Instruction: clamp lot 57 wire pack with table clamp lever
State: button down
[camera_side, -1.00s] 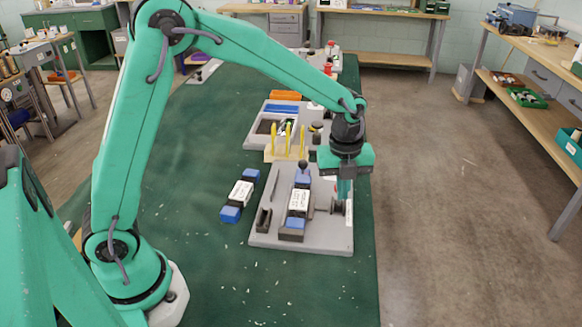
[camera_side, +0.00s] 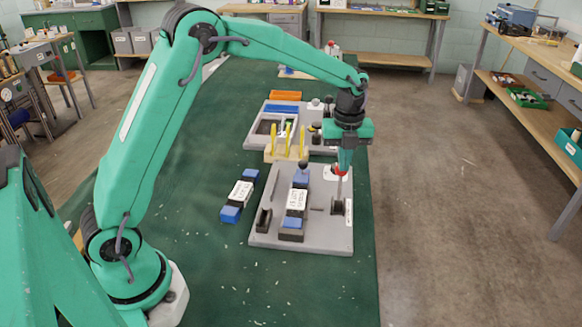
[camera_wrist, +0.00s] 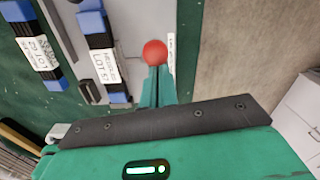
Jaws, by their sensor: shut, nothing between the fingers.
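A wire pack with blue ends and a white label (camera_side: 296,201) lies on the grey clamp plate (camera_side: 327,243). In the wrist view its label (camera_wrist: 106,66) seems to read lot 5-something; the last digit is unclear. The table clamp lever (camera_side: 339,190) stands near upright at the plate's right side, with a red knob on top. The knob (camera_wrist: 155,52) also shows in the wrist view just beyond my fingertips. My gripper (camera_side: 343,170) is shut, pointing down at the knob. I cannot tell whether they touch.
A second blue-ended pack (camera_side: 239,195) lies on the green mat left of the plate. A wooden block with yellow pegs (camera_side: 287,147) stands behind the plate, before a grey tray (camera_side: 258,138). The mat in front of the plate is clear.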

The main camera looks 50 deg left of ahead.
jog(key=shift+w+a+f, duration=0.35)
jog(key=shift+a, duration=0.15)
jog(key=shift+w+a+f, duration=0.3)
jog(key=shift+a+f, duration=0.05)
jog(key=shift+a, duration=0.15)
jog(key=shift+d+r, duration=0.1)
jog(key=shift+s+d+r, duration=0.2)
jog(key=shift+d+r, duration=0.15)
jog(key=shift+r, duration=0.05)
jog(key=w+a+r, duration=0.4)
jog(key=w+r, duration=0.1)
jog(key=r, duration=0.3)
jog(key=shift+a+t, duration=0.15)
jog(key=shift+t, duration=0.15)
jog(key=shift+r, duration=0.1)
